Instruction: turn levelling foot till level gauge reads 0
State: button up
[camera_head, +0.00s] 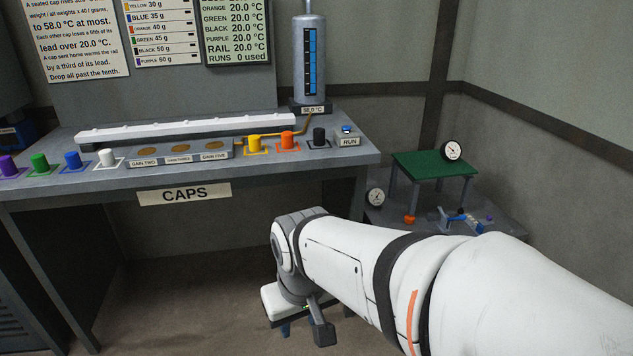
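A small table with a green top (430,164) and grey legs stands on a low grey platform at the right. A round dial gauge (452,150) stands at the right end of the green top; its reading is too small to make out. A second round dial (375,197) stands at the platform's left edge. An orange foot (410,219) sits under the front left leg. My gripper (303,333) points down at the lower middle, left of the platform and apart from it. Its fingertips are not clear, and I cannot see anything held in it.
A blue and grey tool-like item (460,219) lies at the platform's front; my arm covers part of that edge. A grey bench (270,176) labelled CAPS fills the left, with coloured caps, a white rail (185,128) and a cylinder gauge (309,60). Floor below the bench looks clear.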

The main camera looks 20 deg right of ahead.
aim_at(409, 219)
jog(key=z, duration=0.7)
jog(key=i, duration=1)
jog(key=u, duration=0.1)
